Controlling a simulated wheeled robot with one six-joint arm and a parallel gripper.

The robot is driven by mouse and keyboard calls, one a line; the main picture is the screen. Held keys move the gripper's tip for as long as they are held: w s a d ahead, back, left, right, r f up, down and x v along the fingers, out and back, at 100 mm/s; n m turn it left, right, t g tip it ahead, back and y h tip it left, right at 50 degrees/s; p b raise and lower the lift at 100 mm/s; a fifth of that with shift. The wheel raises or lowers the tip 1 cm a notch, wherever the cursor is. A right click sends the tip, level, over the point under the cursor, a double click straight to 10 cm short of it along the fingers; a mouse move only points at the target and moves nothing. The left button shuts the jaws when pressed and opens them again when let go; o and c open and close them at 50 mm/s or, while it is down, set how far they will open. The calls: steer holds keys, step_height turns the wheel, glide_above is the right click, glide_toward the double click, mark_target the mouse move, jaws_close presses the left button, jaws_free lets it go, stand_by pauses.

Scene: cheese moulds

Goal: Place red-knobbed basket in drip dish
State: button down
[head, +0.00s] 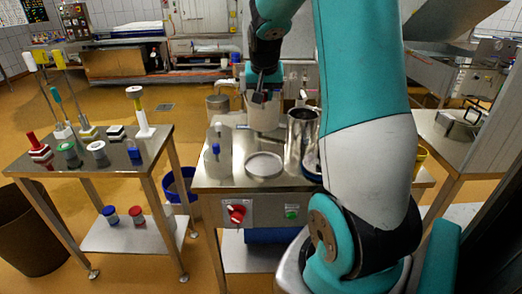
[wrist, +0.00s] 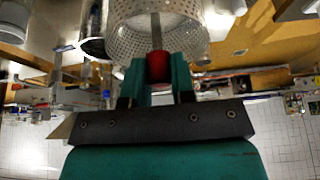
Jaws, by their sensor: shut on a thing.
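My gripper (wrist: 158,78) is shut on the red knob (wrist: 158,66) of a perforated pale basket (wrist: 188,38) in the wrist view, which shows the scene upside down. A rod runs from the knob into the basket. In the head view my gripper (head: 262,94) is at the top of the basket (head: 262,117), over the back of the metal table. I cannot tell whether the basket touches the table. The drip dish, a shallow round dish (head: 264,164), lies empty near the table's front, in front of the basket.
A tall steel pot (head: 300,139) stands right of the basket, close to my arm. A white bottle with a blue top (head: 215,148) stands left of the dish. A side table (head: 107,158) at left holds several knobbed items. A blue bucket (head: 181,186) is between the tables.

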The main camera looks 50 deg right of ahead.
step_height(320, 180, down, 16)
steer(key=shift+d+r, duration=0.15)
steer(key=shift+r, duration=0.1)
steer(key=shift+s+f, duration=0.1)
steer(key=shift+f, duration=0.15)
steer(key=c, duration=1)
jaws_free()
steer(key=shift+o, duration=0.2)
steer(key=shift+r, duration=0.2)
